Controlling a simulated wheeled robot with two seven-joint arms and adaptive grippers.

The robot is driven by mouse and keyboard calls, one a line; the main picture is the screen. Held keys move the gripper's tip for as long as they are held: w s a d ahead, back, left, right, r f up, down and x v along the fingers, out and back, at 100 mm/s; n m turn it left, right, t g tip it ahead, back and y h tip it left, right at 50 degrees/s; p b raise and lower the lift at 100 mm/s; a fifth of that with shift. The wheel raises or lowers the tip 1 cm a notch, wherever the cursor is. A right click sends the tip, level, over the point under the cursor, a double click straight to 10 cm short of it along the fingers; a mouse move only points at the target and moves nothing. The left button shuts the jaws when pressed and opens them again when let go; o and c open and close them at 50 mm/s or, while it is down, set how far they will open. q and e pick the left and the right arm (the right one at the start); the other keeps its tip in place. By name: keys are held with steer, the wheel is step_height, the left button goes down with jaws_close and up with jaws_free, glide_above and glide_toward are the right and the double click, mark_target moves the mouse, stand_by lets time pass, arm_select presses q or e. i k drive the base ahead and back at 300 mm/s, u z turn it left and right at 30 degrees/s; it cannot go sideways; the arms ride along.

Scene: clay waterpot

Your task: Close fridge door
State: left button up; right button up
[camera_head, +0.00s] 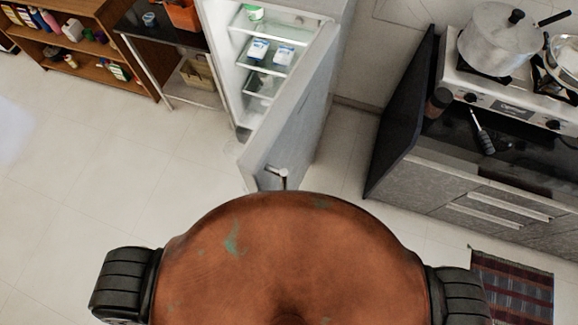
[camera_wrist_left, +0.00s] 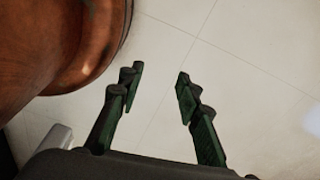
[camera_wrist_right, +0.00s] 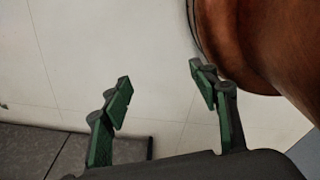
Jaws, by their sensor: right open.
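The fridge (camera_head: 222,45) stands ahead of me in the head view with its door open. The pale grey fridge door (camera_head: 305,95) swings out toward me, and its handle (camera_head: 278,174) shows near the door's lower end. My left gripper (camera_wrist_left: 157,80) is open and empty over bare floor in the left wrist view. My right gripper (camera_wrist_right: 160,75) is open and empty over the floor in the right wrist view. Neither gripper shows in the head view, and neither touches the door.
My round brown body fills the bottom of the head view. A stove counter (camera_head: 480,185) with a pot (camera_head: 497,40) stands at right, with a striped rug (camera_head: 512,288) before it. A wooden shelf (camera_head: 85,40) and a dark table (camera_head: 165,28) stand at left. Floor at left is clear.

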mark_target(279, 154)
steer(key=u, duration=0.9)
steer(key=k, duration=1.1)
steer(key=z, duration=0.15)
